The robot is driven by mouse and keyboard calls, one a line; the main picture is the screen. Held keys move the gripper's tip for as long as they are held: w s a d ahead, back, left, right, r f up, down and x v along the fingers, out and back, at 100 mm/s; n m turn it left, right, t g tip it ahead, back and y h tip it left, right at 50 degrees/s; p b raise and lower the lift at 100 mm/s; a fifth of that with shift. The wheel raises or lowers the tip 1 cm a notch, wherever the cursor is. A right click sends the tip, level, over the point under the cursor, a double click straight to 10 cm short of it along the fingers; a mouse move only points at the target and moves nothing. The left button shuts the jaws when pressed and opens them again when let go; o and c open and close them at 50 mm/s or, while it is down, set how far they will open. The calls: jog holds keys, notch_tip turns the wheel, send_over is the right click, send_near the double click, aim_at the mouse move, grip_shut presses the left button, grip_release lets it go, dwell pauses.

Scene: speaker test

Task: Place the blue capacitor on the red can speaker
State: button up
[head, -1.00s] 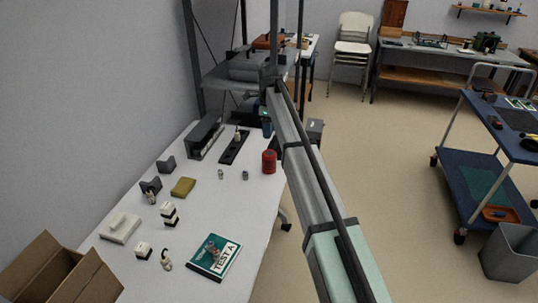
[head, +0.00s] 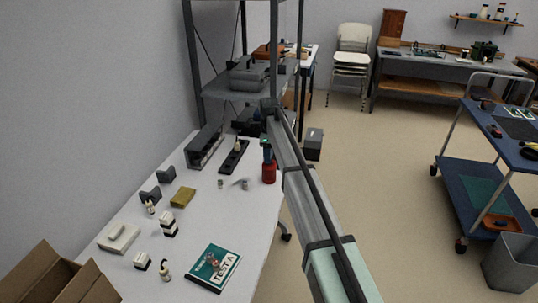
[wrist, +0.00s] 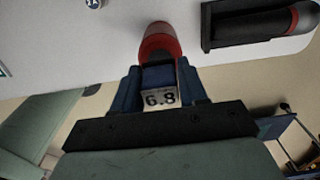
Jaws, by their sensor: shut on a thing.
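The red can speaker (head: 269,174) stands upright near the right edge of the white table. It also shows in the wrist view (wrist: 160,40), just beyond the fingertips. My gripper (wrist: 158,78) is shut on the blue capacitor (wrist: 157,76), which has a pale face marked 6.8. In the head view my gripper (head: 267,152) is right over the can's top. The capacitor overlaps the can's near end in the wrist view; I cannot tell whether they touch. The capacitor is not clearly distinct from the blue fingers in the head view.
A black strip (head: 234,158) lies left of the can. Small grey parts (head: 241,184), a yellow block (head: 183,197) and several black-and-white pieces are on the table (head: 215,220). A TEST A booklet (head: 214,267) lies in front, and a cardboard box (head: 55,275) stands front left.

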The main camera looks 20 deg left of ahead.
jog(key=shift+f, duration=0.25)
jog(key=shift+f, duration=0.1)
jog(key=o, duration=1.1)
jog(key=shift+c, duration=0.2)
notch_tip(320, 180, up, 12)
jog(key=shift+r, duration=0.15)
